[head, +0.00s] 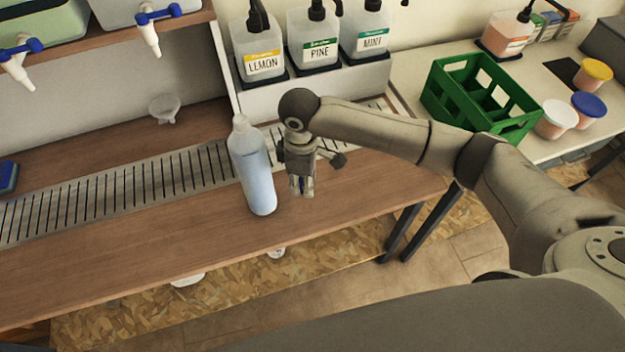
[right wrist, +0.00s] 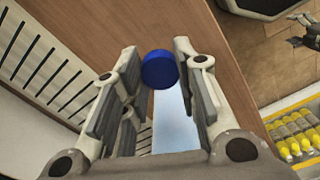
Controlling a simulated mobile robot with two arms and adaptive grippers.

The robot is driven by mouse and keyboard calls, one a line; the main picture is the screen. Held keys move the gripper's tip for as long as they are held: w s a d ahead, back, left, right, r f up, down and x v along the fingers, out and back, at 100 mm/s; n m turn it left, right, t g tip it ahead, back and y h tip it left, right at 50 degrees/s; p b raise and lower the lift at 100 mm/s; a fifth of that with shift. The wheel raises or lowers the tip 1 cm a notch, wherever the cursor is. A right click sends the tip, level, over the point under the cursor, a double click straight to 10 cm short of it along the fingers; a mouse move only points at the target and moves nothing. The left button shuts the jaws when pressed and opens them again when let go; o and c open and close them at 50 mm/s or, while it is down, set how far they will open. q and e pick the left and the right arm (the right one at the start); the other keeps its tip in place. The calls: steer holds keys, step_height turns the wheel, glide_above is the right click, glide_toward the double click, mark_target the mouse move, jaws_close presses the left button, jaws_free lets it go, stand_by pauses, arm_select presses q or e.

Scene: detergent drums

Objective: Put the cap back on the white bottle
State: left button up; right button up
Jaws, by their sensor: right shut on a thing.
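The white bottle (head: 254,170) stands on the wooden counter, upright, with pale liquid inside and no cap on its neck. My right gripper (head: 302,192) is just right of it, pointing down, apart from the bottle's neck. In the right wrist view, the blue cap (right wrist: 160,70) sits between the fingertips of my right gripper (right wrist: 155,72), which is shut on it. A pale blue surface (right wrist: 172,120) behind the fingers looks like the bottle. A small claw-like shape at the right edge of the wrist view may be my left gripper; its state is unclear.
A slotted drain strip (head: 120,190) runs behind the bottle. A small clear funnel (head: 165,107) lies at the back. Pump bottles labelled LEMON (head: 262,50), PINE (head: 314,38) and MINT (head: 366,30) stand on a raised ledge. A green crate (head: 470,105) and lidded tubs are at right. The counter's left front is clear.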

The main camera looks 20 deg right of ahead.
steer(key=s+a+r, duration=0.3)
steer(key=s+a, duration=0.2)
steer(key=a, duration=0.1)
steer(key=shift+s+a+r+b, duration=0.15)
steer(key=shift+s+r+b, duration=0.15)
steer(key=shift+s, duration=0.1)
